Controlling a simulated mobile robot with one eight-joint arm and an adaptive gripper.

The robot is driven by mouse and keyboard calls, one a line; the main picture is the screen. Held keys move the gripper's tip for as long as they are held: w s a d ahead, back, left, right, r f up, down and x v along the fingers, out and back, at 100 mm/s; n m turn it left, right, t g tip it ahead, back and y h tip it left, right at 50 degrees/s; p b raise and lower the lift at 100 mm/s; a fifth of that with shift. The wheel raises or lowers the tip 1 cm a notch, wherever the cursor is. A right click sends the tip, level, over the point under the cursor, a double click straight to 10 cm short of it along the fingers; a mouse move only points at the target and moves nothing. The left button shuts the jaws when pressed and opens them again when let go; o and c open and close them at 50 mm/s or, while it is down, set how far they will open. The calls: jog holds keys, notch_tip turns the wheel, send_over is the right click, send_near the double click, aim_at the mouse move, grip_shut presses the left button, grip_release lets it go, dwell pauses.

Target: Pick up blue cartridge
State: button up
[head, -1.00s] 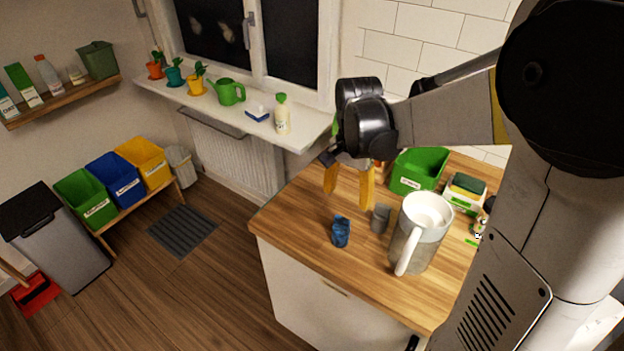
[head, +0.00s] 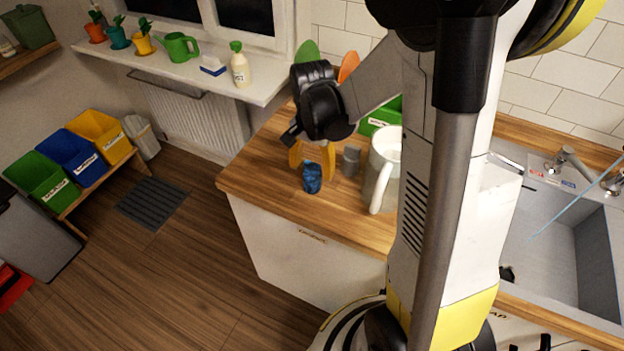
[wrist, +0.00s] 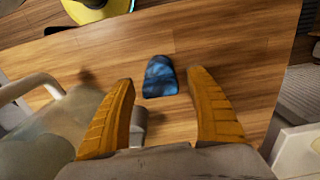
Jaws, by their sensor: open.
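The blue cartridge (head: 312,178) stands on the wooden counter (head: 262,180) near its front-left part. It also shows in the wrist view (wrist: 160,77), between and beyond the two orange fingers. My gripper (head: 312,163) is open and empty, its fingers pointing down just behind and above the cartridge in the head view. In the wrist view my gripper (wrist: 165,98) has a finger on each side of the cartridge's line, with gaps to both. I cannot tell the exact height of the fingertips.
A grey cup (head: 350,161) stands close to the right of the cartridge, and a large jug (head: 381,172) stands beyond it. In the wrist view the jug (wrist: 45,125) is close by the left finger. A green bin (head: 379,118) is farther back. The counter left of the cartridge is clear.

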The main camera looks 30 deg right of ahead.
jog(key=shift+c, duration=0.2)
jog(key=c, duration=1.3)
